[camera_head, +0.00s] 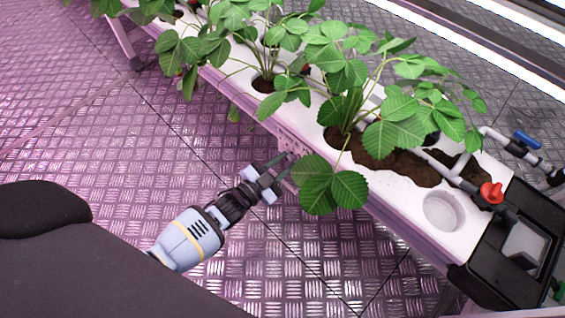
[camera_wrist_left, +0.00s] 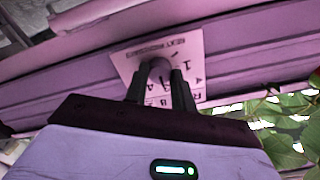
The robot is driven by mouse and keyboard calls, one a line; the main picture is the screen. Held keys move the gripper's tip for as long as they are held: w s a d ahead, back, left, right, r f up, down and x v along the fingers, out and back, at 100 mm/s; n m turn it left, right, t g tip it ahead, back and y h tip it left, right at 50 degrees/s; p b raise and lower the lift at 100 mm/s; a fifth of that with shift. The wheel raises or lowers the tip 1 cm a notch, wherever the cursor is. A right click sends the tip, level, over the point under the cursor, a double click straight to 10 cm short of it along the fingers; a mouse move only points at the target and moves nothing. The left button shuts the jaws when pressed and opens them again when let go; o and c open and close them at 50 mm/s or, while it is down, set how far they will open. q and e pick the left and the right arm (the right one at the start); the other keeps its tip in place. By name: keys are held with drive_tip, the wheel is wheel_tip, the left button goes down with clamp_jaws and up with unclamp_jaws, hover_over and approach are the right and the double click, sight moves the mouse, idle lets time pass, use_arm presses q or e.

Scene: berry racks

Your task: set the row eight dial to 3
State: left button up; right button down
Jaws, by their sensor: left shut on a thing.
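The row eight dial (camera_wrist_left: 159,68) is a small grey knob on a white plate (camera_wrist_left: 190,50) on the side of the rack. The plate shows upside down in the left wrist view, with an 8, a 1 and small marks readable. My left gripper (camera_head: 281,168) is at the rack's near side wall, its two dark fingers shut on the knob. The fingers hide part of the plate's scale, and I cannot tell which number the knob points to. In the head view leaves and the gripper hide the dial. My right gripper is not in view.
A white planter rack (camera_head: 415,175) with leafy strawberry plants (camera_head: 335,185) runs diagonally across the head view. Leaves hang close to the right of my left gripper. A red valve (camera_head: 491,193) and a black box (camera_head: 500,275) are at the rack's right end. The metal floor in front is clear.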

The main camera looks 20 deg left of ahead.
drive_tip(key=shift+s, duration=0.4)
use_arm(q)
drive_tip(key=o, duration=1)
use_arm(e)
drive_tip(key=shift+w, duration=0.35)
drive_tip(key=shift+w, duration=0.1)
use_arm(q)
drive_tip(key=shift+s, duration=0.2)
drive_tip(key=shift+p+v, duration=1.45)
drive_tip(key=shift+v, duration=2.3)
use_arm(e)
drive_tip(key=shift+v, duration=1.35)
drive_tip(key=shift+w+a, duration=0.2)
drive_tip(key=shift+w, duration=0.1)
